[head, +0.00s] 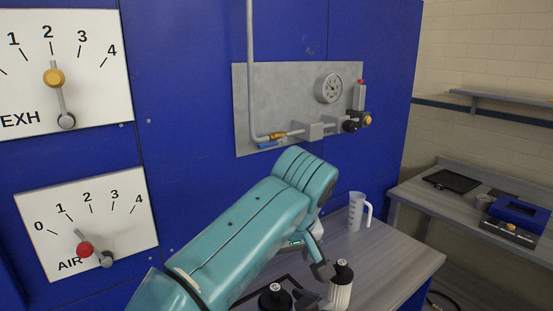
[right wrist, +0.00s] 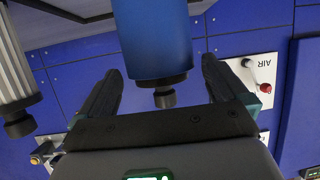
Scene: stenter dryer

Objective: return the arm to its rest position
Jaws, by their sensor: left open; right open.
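A teal arm of mine (head: 235,225) reaches in from the lower left in the head view, bent down at its far end. My left gripper (head: 316,284) is open low over the workbench, beside a white ribbed bottle with a black cap (head: 341,288). Whether it touches the bottle I cannot tell. My right gripper (right wrist: 160,70) is open in the right wrist view, which looks upside down. A blue cylinder with a black tip (right wrist: 153,40) shows between its dark fingers, with gaps on both sides. The right gripper cannot be made out in the head view.
A black-capped container (head: 275,298) is partly cut off at the bottom. A clear measuring jug (head: 357,212) stands on the grey bench (head: 393,258). The blue wall carries the EXH dial (head: 95,95), AIR dial (head: 125,235) and gauge panel (head: 275,90). A side table (head: 440,215) stands right.

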